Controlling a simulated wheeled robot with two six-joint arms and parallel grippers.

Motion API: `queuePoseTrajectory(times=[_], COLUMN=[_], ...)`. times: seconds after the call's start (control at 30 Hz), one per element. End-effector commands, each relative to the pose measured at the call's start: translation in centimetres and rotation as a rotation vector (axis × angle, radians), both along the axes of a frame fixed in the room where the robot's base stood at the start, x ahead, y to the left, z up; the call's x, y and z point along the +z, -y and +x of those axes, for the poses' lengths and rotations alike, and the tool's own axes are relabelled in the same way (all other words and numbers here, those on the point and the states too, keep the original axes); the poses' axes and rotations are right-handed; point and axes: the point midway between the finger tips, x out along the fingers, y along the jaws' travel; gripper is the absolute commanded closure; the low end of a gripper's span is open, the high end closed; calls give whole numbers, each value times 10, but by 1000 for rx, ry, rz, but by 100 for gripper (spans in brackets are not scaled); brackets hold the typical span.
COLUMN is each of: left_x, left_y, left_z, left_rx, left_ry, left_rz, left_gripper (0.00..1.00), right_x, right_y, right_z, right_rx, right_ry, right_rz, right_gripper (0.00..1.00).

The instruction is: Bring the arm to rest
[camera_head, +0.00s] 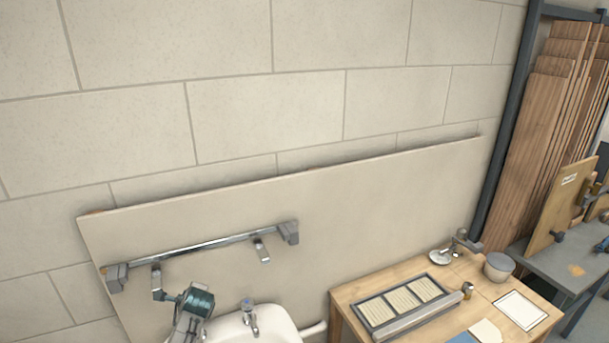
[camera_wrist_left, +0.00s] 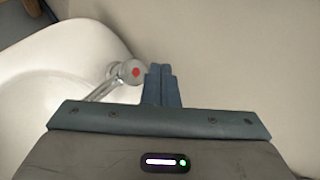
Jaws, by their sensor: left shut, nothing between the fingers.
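My left gripper (camera_wrist_left: 161,72) is shut and empty in the left wrist view, its two fingers pressed together. They point toward the wall panel, beside the round tap head with a red dot (camera_wrist_left: 133,72). I cannot tell whether the fingers touch the tap. In the head view my left arm rises from the bottom edge, left of the tap (camera_head: 250,318), with its teal wrist part in front of the wall panel. My right gripper is in neither view.
A white sink (camera_head: 265,333) sits under the tap. A metal rail (camera_head: 205,246) with grey end blocks and two hooks is fixed to the panel (camera_head: 340,215) just above my arm. A wooden table (camera_head: 350,292) with a sectioned tray (camera_head: 408,304) and a bowl (camera_head: 498,266) stands right.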

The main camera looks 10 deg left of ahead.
Motion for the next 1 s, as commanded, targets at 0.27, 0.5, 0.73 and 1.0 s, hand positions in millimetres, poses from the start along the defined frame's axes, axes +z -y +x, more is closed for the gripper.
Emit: queuePoseTrajectory(times=[0.27,0.5,0.73,1.0], left_x=[-31,-26,-6,17], left_y=[44,89,115,133], left_z=[-120,-248,-323,-378], left_rx=[310,683,933,1126], left_ry=[117,194,218,224], left_rz=[-338,-669,-844,-954], left_gripper=[100,100,100,100], right_x=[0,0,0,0], right_y=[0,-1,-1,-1], right_z=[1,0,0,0], right_rx=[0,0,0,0], right_ry=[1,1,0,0], right_rz=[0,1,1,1], right_gripper=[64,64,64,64])
